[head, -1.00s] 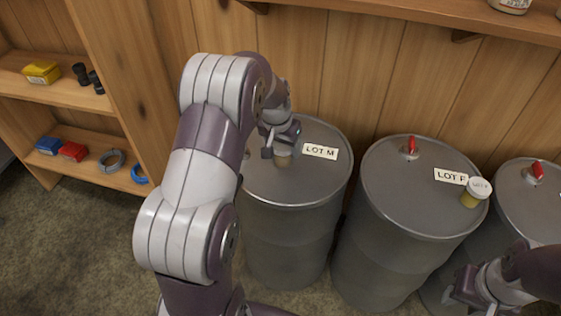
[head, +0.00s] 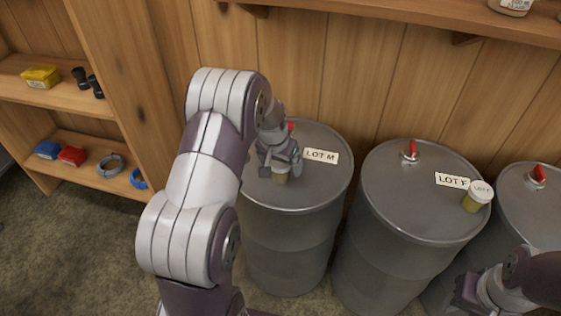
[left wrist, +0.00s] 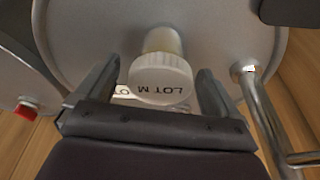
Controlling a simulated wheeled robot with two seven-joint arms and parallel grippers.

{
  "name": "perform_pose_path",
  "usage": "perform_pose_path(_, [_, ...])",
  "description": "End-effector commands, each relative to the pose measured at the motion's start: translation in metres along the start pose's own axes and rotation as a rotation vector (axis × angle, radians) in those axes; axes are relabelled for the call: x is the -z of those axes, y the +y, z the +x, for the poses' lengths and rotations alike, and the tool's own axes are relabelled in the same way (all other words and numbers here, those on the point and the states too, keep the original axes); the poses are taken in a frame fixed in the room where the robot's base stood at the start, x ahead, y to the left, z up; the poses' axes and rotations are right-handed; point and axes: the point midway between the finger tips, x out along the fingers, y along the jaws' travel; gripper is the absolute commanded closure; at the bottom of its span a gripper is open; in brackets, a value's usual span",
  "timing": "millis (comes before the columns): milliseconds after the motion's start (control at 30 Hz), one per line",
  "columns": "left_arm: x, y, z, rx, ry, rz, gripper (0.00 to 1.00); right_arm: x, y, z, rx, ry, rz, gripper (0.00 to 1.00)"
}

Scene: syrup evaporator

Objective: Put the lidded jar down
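The lidded jar (head: 281,175) has a white lid marked LOT M and an amber body. It appears to stand upright on the top of the left grey drum (head: 305,190), in front of the LOT M label (head: 321,156). My left gripper (head: 280,166) is at the jar. In the left wrist view, the jar's lid (left wrist: 160,82) lies between the two spread fingers (left wrist: 158,85), with gaps visible on both sides. My right gripper (head: 462,294) is at the lower right, partly seen, away from the jar; its fingers are unclear.
A second drum (head: 400,200) carries a LOT F label and a jar (head: 477,195) near its right edge. A third drum (head: 540,205) stands at the right. Red-capped bungs stick up from the drums. Wooden shelves (head: 110,180) stand at the left, and a wall shelf runs above.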

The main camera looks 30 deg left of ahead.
Motion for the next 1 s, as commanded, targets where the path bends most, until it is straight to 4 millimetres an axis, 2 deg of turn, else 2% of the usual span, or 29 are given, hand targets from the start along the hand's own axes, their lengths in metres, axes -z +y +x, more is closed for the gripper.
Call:
perform_pose_path(167, [0.002, 0.0, -0.02, 0.001, 0.003, 0.0, 0.05, 0.001, 0.0, -0.005, 0.0, 0.0, 0.0, 0.57])
perform_pose_path(400, [0.002, 0.0, -0.084, 0.001, 0.004, 0.0, 0.05, 0.002, 0.0, -0.017, 0.0, 0.0, 0.0, 0.57])
perform_pose_path(500, [0.002, 0.0, -0.105, 0.001, 0.004, 0.0, 0.05, 0.002, 0.0, -0.019, 0.0, 0.0, 0.0, 0.57])
perform_pose_path(667, [-0.002, 0.004, -0.121, -0.001, -0.003, 0.002, 0.05, 0.003, 0.0, -0.021, 0.0, 0.0, 0.0, 0.57])
perform_pose_path(767, [-0.029, 0.033, -0.124, -0.009, -0.036, 0.015, 0.05, 0.002, 0.0, -0.021, 0.0, 0.0, 0.0, 0.57])
perform_pose_path(900, [-0.1, 0.084, -0.13, -0.015, -0.092, 0.039, 0.05, 0.002, 0.0, -0.02, 0.0, 0.0, 0.0, 0.57])
perform_pose_path(1000, [-0.146, 0.103, -0.133, -0.015, -0.123, 0.053, 0.05, 0.002, 0.0, -0.02, 0.0, 0.0, 0.0, 0.57])
